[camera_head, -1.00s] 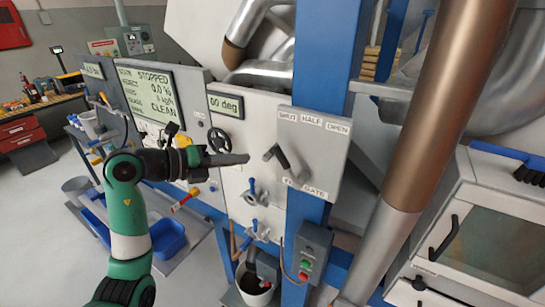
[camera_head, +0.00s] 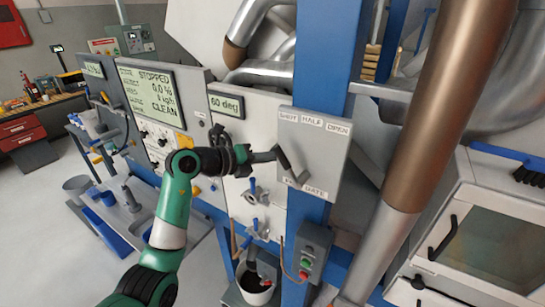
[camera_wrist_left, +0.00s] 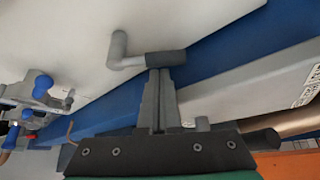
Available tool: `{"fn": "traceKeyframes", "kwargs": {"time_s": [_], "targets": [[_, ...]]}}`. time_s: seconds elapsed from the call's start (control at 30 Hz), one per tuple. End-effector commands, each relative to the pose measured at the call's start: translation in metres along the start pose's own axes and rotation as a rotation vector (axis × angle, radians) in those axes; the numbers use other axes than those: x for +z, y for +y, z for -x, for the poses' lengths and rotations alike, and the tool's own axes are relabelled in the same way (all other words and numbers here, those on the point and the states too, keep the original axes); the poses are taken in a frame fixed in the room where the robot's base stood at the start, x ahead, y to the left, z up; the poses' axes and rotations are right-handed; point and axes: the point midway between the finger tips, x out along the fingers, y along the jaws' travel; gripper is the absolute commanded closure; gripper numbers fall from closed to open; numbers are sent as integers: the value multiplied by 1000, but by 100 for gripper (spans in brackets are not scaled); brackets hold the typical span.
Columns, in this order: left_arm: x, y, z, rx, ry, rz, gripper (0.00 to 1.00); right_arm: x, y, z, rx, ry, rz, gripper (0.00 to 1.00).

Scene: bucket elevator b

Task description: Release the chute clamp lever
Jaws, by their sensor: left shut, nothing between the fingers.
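Two clamps with blue handles sit on the pale machine panel, an upper one (camera_head: 254,190) and a lower one (camera_head: 257,229). Blue-handled clamps (camera_wrist_left: 42,86) also show at the left of the left wrist view. No label tells me which is the chute clamp lever. My left gripper (camera_head: 276,153) is shut and empty, above and right of these clamps. Its fingertips (camera_wrist_left: 159,74) are at the dark grip of the gate lever (camera_wrist_left: 165,58), a bent grey handle; I cannot tell whether they touch. The gate lever (camera_head: 291,170) shows on its labelled plate. My right gripper is out of view.
A blue post (camera_head: 322,80) stands behind the gate plate (camera_head: 325,150). A button box (camera_head: 313,252) hangs below it. A thick brown and silver pipe (camera_head: 425,120) slants down at the right. A bucket (camera_head: 257,292) stands under the lower clamp.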

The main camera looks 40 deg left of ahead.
Motion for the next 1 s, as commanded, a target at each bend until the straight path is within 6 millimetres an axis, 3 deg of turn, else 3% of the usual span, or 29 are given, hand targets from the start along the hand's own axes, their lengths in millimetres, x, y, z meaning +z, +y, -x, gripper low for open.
{"fn": "traceKeyframes", "kwargs": {"time_s": [1.0], "targets": [[7,-2,4,-65,0,113,100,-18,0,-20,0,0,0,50]]}}
